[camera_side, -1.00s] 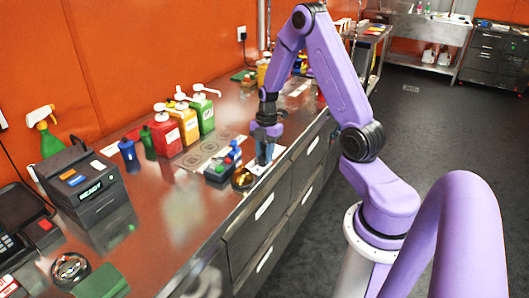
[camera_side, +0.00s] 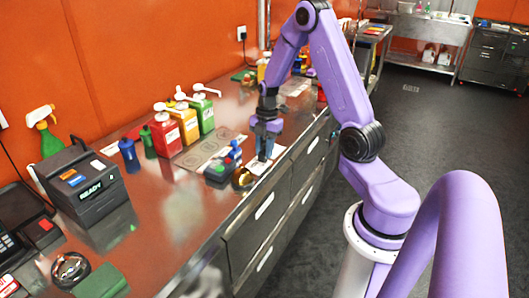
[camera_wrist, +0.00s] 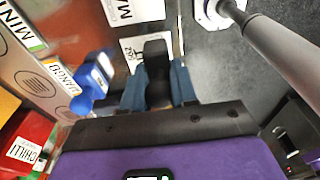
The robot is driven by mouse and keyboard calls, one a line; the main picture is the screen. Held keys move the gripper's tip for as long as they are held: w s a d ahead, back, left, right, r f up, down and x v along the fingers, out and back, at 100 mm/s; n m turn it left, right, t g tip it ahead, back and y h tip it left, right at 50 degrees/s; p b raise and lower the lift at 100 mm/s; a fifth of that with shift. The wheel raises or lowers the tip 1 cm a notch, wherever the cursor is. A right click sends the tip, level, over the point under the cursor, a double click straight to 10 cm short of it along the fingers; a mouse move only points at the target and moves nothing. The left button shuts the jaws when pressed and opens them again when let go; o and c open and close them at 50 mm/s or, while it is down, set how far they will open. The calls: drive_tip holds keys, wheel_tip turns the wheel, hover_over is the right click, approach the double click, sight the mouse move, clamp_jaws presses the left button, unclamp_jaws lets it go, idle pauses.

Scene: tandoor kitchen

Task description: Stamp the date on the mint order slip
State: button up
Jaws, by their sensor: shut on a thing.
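My gripper (camera_side: 267,135) is low over the steel counter, beside its front edge. In the wrist view its blue-grey fingers (camera_wrist: 158,90) are shut on a black-handled stamp (camera_wrist: 157,62). A white slip (camera_wrist: 132,48) lies at the stamp's far end, partly hidden by it; dark print shows on it, too small to read surely. The slip also shows below the gripper in the side view (camera_side: 258,168). Whether the stamp touches the slip is hidden. A card labelled MINT (camera_wrist: 22,28) is at the wrist view's upper left.
A dark tray with blue, green and red pieces (camera_side: 222,170) and a brass round object (camera_side: 242,179) stand left of the gripper. Red (camera_side: 166,134), yellow (camera_side: 187,122) and green (camera_side: 204,112) pump bottles stand behind. A boxy device reads READY (camera_side: 91,188).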

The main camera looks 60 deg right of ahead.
sight(264, 141)
drive_tip(key=shift+r, duration=2.55)
